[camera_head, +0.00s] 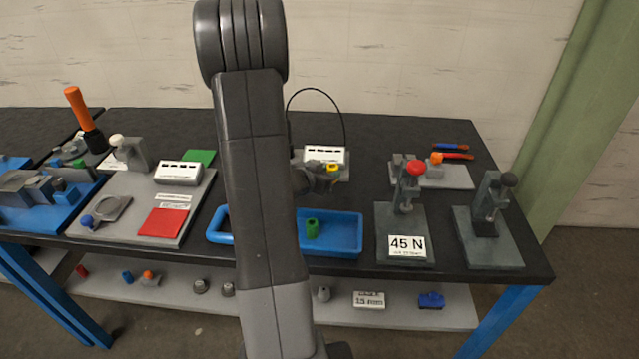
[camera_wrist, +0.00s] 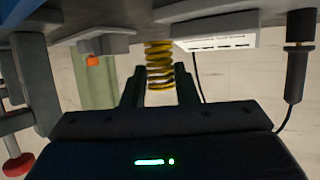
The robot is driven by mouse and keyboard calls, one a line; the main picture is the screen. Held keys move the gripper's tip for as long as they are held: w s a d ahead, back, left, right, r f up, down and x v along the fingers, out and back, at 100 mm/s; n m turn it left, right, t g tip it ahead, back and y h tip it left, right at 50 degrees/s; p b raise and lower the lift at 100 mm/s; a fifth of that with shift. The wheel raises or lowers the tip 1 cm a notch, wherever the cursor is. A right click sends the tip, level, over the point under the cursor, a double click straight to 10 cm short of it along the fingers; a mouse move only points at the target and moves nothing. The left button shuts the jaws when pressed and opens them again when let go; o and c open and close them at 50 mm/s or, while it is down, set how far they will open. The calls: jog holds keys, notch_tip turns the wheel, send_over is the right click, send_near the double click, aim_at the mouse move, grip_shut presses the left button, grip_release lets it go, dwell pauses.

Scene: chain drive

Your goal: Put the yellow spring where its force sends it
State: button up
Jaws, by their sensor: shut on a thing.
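The yellow spring (camera_wrist: 159,66) stands between the two fingers of my gripper (camera_wrist: 160,82) in the wrist view, and the gripper is shut on it. In the head view only a small yellow part of the spring (camera_head: 333,168) shows beside my dark gripper (camera_head: 322,174), in front of a white box with a display (camera_head: 325,153). A red pad (camera_head: 163,222) and a green pad (camera_head: 199,157) lie on a grey board (camera_head: 135,229) at the left. A sign reading 45 N (camera_head: 406,247) is on the stand with a red knob (camera_head: 414,167).
A blue tray (camera_head: 345,232) holding a green cylinder (camera_head: 312,228) is partly hidden by my arm. A second stand with a black knob (camera_head: 509,179) is at the right. A grey plate (camera_head: 447,178) with orange and blue tools lies behind. A black cable arches over the white box.

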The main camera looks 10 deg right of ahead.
send_over(327, 202)
jog(key=f, duration=0.2)
jog(key=w+f, duration=0.1)
jog(key=f, duration=0.1)
jog(key=shift+d+f, duration=0.1)
jog(key=shift+f, duration=0.05)
jog(key=shift+s+f+b, duration=0.35)
jog(key=shift+f+b, duration=0.3)
jog(key=shift+b, duration=0.1)
jog(key=o, duration=1.1)
jog(key=shift+s+f, duration=0.1)
jog(key=shift+f, duration=0.1)
jog(key=shift+c, duration=0.2)
jog(key=shift+r+p, duration=0.4)
jog(key=shift+r, duration=0.1)
jog(key=shift+a+r, duration=0.15)
jog(key=shift+a, duration=0.15)
jog(key=v, duration=1.1)
jog(key=shift+r, duration=0.35)
